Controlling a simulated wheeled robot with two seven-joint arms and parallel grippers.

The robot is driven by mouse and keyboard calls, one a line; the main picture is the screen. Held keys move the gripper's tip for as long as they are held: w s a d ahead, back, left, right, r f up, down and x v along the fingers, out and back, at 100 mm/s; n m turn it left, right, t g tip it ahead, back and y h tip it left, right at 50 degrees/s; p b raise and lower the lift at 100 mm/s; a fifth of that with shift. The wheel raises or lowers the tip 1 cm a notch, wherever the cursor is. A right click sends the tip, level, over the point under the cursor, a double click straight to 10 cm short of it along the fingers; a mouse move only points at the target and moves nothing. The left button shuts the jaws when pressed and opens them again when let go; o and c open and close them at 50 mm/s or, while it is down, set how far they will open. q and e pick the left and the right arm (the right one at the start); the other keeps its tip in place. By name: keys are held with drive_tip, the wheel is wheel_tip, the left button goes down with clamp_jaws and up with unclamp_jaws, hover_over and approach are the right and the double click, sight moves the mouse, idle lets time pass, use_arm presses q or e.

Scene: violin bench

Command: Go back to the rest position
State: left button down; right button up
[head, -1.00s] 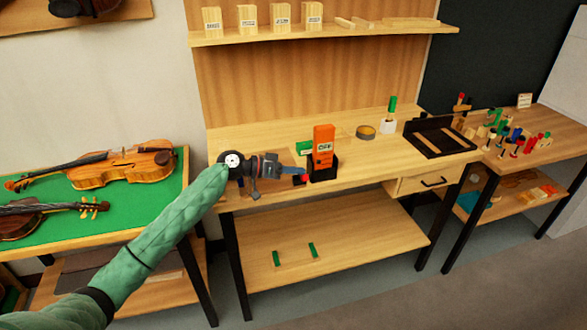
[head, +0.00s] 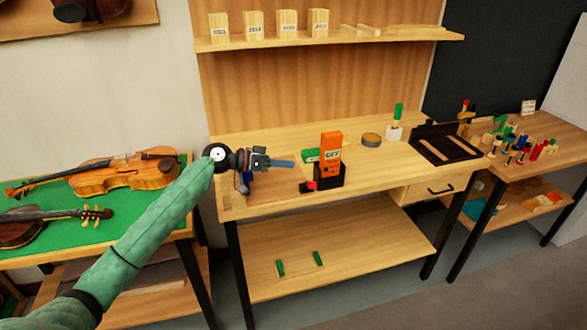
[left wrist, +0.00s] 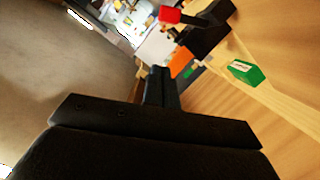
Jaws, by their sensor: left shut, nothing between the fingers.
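My left arm comes in from the left, and its gripper (head: 280,164) is above the left part of the workbench (head: 235,205). The gripper points right and is shut, with nothing seen held; its front end looks blue in the head view. It is left of an orange block marked OFF (head: 330,150) in a black holder (head: 328,182) with a red knob, apart from them. In the left wrist view the dark gripper (left wrist: 160,90) shows, with the red knob (left wrist: 170,14) and a green box (left wrist: 246,72) beyond. My right gripper is not in view.
Violins (head: 125,173) lie on a green-topped table (head: 135,208) at the left. A round tin (head: 371,139), a green-handled item (head: 397,115) and a black tray (head: 445,140) stand on the bench. A shelf (head: 330,40) is above. The bench's front middle is clear.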

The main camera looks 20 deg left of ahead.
use_arm(q)
drive_tip(key=shift+b+v, duration=0.75)
drive_tip(key=shift+v, duration=1.75)
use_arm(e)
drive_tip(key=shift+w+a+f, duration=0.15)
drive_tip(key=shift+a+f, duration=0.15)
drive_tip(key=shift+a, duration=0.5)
use_arm(q)
drive_tip(key=shift+s, duration=0.1)
